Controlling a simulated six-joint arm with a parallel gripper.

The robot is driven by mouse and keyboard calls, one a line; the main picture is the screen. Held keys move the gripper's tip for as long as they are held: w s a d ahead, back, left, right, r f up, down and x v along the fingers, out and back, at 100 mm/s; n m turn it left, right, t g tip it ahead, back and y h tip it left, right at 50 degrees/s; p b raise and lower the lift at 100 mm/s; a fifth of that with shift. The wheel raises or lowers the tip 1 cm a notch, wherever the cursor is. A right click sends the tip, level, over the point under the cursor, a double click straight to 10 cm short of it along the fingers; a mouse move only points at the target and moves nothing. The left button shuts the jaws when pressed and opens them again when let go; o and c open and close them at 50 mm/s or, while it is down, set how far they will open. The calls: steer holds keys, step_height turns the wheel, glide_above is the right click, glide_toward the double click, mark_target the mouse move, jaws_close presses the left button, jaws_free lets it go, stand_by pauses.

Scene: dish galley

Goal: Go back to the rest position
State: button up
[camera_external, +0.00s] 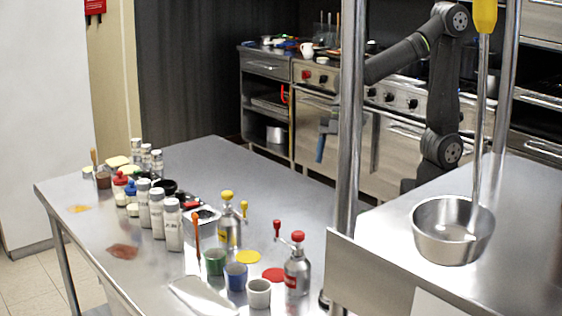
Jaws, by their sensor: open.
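My gripper (322,146) hangs in the air just left of the metal post, above and behind the far edge of the steel table (215,160). It points downward, and a blue finger part shows. It is small in the picture and looks empty and open, apart from everything on the table. The post hides part of my wrist. My dark arm reaches to it from the right, folded with its elbow high.
A metal post (350,120) and a steel bowl (440,240) stand at right. The table's far end is clear.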

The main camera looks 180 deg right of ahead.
steer(key=s+d+f+m, duration=0.1)
steer(key=d+f, duration=0.1)
steer(key=d, duration=0.8)
steer(key=s+d+f+m+h, duration=0.1)
steer(key=s+d+f+m, duration=0.1)
steer(key=d, duration=0.8)
steer(key=shift+s+d+f+m+g, duration=0.2)
steer(key=shift+f+m+g, duration=0.1)
steer(key=shift+f+g, duration=0.1)
steer(key=shift+r, duration=0.1)
steer(key=w+a+r+n, duration=0.1)
steer(key=a+r, duration=0.1)
steer(key=a, duration=0.7)
steer(key=w+a+r+n, duration=0.2)
steer(key=a, duration=0.7)
steer(key=shift+w+a+r+t+y, duration=0.25)
steer(key=shift+a+t+y, duration=0.15)
